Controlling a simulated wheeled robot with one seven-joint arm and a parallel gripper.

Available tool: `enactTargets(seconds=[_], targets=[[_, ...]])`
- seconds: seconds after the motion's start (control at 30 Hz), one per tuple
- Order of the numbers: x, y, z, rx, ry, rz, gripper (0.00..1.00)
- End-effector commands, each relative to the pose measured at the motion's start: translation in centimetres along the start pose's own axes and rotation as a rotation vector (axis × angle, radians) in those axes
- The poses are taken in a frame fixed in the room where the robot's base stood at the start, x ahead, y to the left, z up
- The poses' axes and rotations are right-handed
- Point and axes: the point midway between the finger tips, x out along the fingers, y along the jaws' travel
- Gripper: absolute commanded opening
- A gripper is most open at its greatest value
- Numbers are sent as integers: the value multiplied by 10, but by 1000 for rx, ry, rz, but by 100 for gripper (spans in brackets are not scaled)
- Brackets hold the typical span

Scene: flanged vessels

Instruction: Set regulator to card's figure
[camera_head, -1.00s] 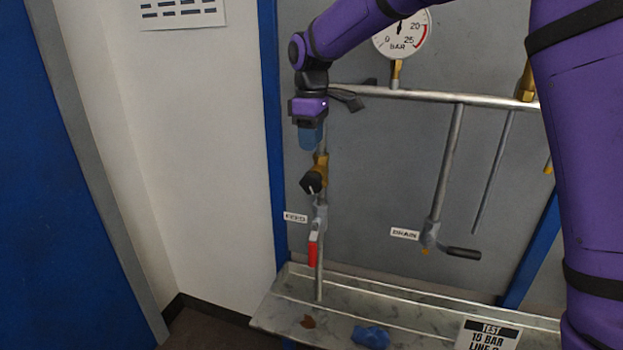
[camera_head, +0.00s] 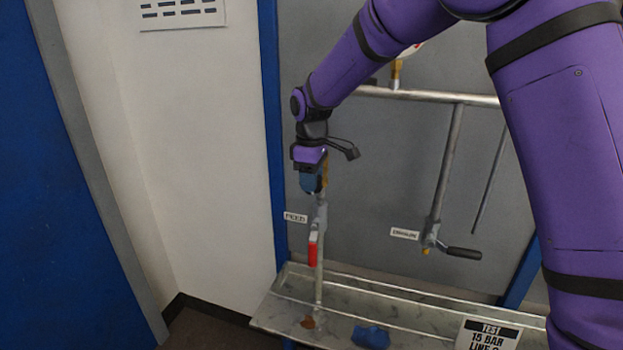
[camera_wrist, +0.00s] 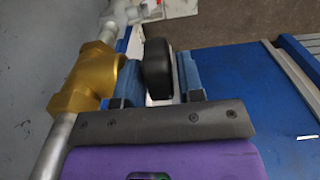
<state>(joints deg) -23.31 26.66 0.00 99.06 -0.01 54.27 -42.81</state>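The regulator is a brass body (camera_wrist: 88,75) with a black knob (camera_wrist: 157,68), on the feed pipe. In the wrist view the knob sits between the two blue fingers of my gripper (camera_wrist: 160,80). Narrow gaps seem to show beside the knob, so the fingers look open around it. In the head view my gripper (camera_head: 312,182) covers the knob. The card (camera_head: 490,335) on the tray reads TEST, 15 BAR and a partly cut-off LINE. My arm hides nearly all of the pressure gauge (camera_head: 412,50); its needle is not visible.
Below the regulator is a feed valve with a red handle (camera_head: 313,250). A drain valve with a dark lever (camera_head: 462,253) stands to the right. A metal tray (camera_head: 280,318) holds a blue cloth (camera_head: 371,337). A horizontal pipe (camera_head: 440,97) runs above.

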Motion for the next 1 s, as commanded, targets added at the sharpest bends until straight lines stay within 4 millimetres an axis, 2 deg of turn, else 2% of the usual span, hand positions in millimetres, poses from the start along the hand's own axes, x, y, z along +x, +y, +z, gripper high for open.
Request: enactTargets(seconds=[0.07,0.2,0.23,0.47,1.0], targets=[[0,0,0,0,0,0,35],[0,0,0,0,0,0,5],[0,0,0,0,0,0,1],[0,0,1,1,32,-2,1],[0,0,4,2,297,-1,1]])
